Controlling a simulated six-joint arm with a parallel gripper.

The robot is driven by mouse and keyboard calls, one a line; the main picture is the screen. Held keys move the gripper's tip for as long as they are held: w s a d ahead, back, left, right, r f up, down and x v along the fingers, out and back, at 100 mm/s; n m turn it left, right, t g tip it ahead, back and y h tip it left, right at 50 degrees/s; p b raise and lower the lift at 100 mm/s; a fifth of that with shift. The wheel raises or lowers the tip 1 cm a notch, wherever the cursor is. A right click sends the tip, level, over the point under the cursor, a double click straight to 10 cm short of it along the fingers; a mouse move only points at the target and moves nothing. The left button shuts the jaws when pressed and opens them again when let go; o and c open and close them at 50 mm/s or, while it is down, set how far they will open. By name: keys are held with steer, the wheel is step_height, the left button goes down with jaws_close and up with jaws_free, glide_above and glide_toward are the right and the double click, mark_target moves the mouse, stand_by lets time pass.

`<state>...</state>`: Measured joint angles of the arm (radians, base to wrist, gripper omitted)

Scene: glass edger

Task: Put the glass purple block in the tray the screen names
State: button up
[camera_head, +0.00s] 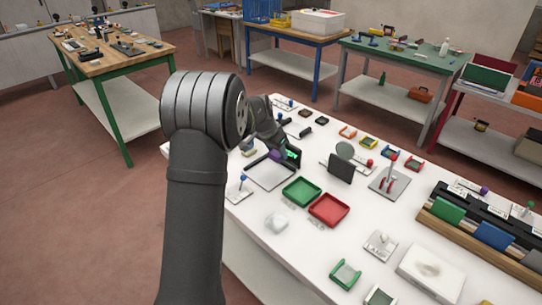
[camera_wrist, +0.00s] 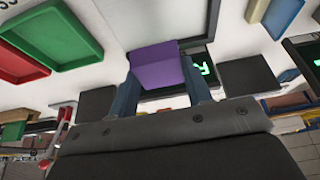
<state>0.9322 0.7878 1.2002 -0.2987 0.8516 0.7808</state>
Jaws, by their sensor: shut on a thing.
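My gripper (camera_wrist: 165,85) is shut on the purple block (camera_wrist: 155,66), which sits between its two fingers in the wrist view. In the head view the purple block (camera_head: 275,155) shows small and partly covered by my gripper, above or near a white tray with a dark rim (camera_head: 250,180). A dark screen (camera_head: 292,155) with green marks stands just behind it. In the wrist view the screen (camera_wrist: 201,56) shows part of a green character; the block hides the rest and I cannot read the word. A green tray (camera_head: 302,191) and a red tray (camera_head: 329,210) lie nearby, apart from the block.
A dark upright panel (camera_head: 341,168) stands right of my gripper. Small coloured trays (camera_head: 368,142) line the back. A rack with coloured plates (camera_head: 490,235) stands at the right.

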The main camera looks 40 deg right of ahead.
steer(key=s+r, duration=0.5)
steer(key=s, duration=0.3)
glide_above(331, 209)
steer(key=s+a, duration=0.5)
steer(key=s, duration=0.6)
steer(key=w+d+f, duration=0.1)
steer(key=w+f, duration=0.1)
steer(key=w, duration=0.1)
steer(key=w+d+f, duration=0.1)
steer(key=w+f, duration=0.1)
steer(key=w, duration=0.2)
steer(key=w+d+f, duration=0.1)
steer(key=w+f, duration=0.1)
steer(key=w, duration=0.2)
steer(key=shift+d+f, duration=0.15)
steer(key=shift+f, duration=2.15)
steer(key=o, duration=0.6)
steer(key=shift+f, duration=0.15)
steer(key=shift+o, duration=0.8)
